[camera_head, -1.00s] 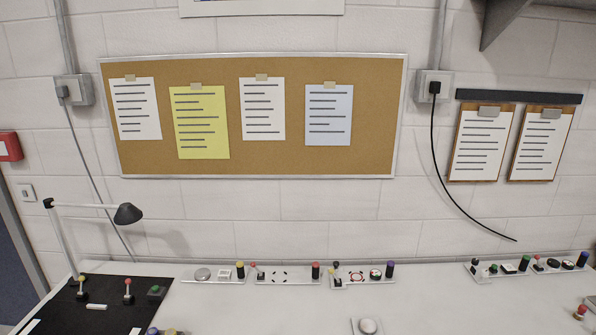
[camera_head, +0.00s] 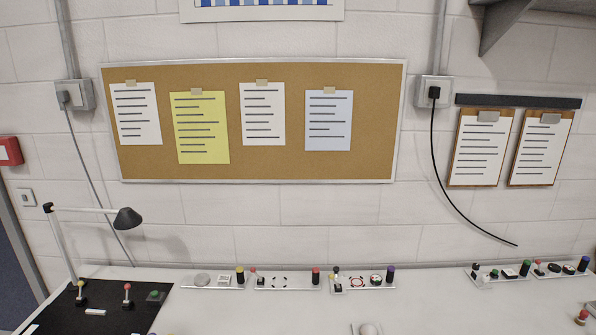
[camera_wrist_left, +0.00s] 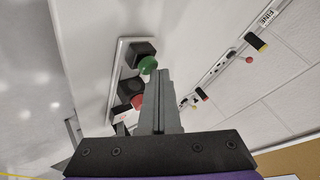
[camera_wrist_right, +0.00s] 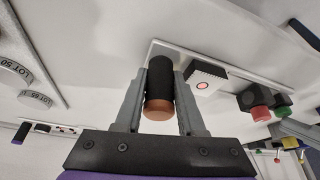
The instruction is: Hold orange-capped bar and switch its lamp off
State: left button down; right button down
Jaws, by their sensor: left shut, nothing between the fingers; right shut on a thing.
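The orange-capped bar (camera_wrist_right: 159,90) is black with an orange end and stands on a white panel (camera_wrist_right: 190,54). In the right wrist view, my right gripper (camera_wrist_right: 159,85) has a finger on each side of it and is shut on it. Beside it are a white block with a red ring (camera_wrist_right: 205,78), a red button (camera_wrist_right: 258,108) and a green button (camera_wrist_right: 283,105). I cannot tell which part is its lamp, or whether it is lit. In the left wrist view, my left gripper (camera_wrist_left: 161,75) is shut and empty, close to a green button (camera_wrist_left: 148,65) and a red button (camera_wrist_left: 137,101).
The head view shows neither gripper. Several other panels with coloured-cap bars stand along the wall, including a yellow-capped bar (camera_head: 240,276) and a red-capped bar (camera_head: 315,276). A desk lamp (camera_head: 127,218) and a black mat (camera_head: 105,305) are at the left.

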pick_arm(q)
jog(key=shift+f, duration=0.2)
dwell(0.3)
jog(key=shift+f, duration=0.3)
jog(key=shift+s, duration=0.1)
jog(key=shift+r, duration=3.4)
